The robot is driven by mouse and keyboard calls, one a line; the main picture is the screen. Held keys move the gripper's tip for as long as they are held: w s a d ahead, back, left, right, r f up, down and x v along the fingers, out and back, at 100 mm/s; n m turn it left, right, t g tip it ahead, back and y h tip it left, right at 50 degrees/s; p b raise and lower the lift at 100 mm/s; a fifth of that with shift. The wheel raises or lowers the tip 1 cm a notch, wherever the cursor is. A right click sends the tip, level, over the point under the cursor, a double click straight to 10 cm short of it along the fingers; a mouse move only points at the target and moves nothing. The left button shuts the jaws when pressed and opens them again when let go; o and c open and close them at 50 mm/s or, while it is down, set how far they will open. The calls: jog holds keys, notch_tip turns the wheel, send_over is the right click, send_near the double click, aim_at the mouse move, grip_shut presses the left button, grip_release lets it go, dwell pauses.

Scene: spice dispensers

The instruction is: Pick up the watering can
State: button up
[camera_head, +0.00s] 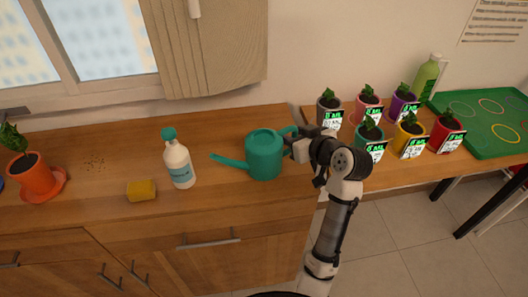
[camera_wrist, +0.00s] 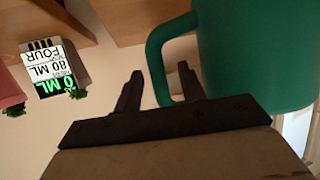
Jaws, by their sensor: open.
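The teal watering can (camera_head: 264,158) stands upright on the wooden counter, its spout pointing left and its handle on the right. In the wrist view the green can body (camera_wrist: 255,50) fills the upper right, with its curved handle (camera_wrist: 155,62) at the upper middle. My gripper (camera_head: 292,145) is at the handle side of the can. In the wrist view my gripper (camera_wrist: 161,80) is open, its two dark fingers pointing at the handle, whose lower part appears between the fingertips. I cannot tell whether the fingers touch it.
A white bottle with a teal cap (camera_head: 179,163) and a yellow sponge (camera_head: 141,190) stand left of the can. An orange potted plant (camera_head: 36,174) is far left. Several labelled coloured pots (camera_head: 410,139) and a green tray (camera_head: 488,119) are on the right.

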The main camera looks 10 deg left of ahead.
jog(key=shift+c, duration=0.4)
grip_shut()
jog(key=shift+r, duration=0.2)
